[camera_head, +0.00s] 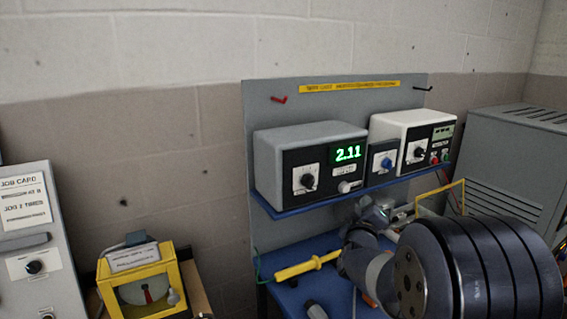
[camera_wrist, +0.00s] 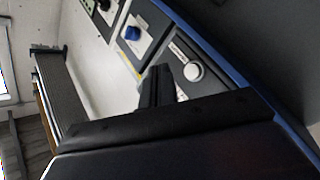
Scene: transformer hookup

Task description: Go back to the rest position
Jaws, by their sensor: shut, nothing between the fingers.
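My gripper shows in the wrist view (camera_wrist: 157,84) with its dark fingers together and nothing between them. It is in front of the instrument shelf, near a white round knob (camera_wrist: 193,71) on a dark panel. I cannot tell whether it touches anything. In the head view my arm reaches in from the right, over the blue bench, and its links hide most of the gripper. No rest position is marked in either view.
A grey meter (camera_head: 310,163) reading 2.11, a small blue-knobbed box (camera_head: 382,160) and a white unit (camera_head: 412,140) stand on the blue shelf. A yellow-handled tool (camera_head: 306,267) lies on the bench (camera_head: 300,295). A grey cabinet (camera_head: 500,165) stands right; a yellow-framed box (camera_head: 140,280) stands left.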

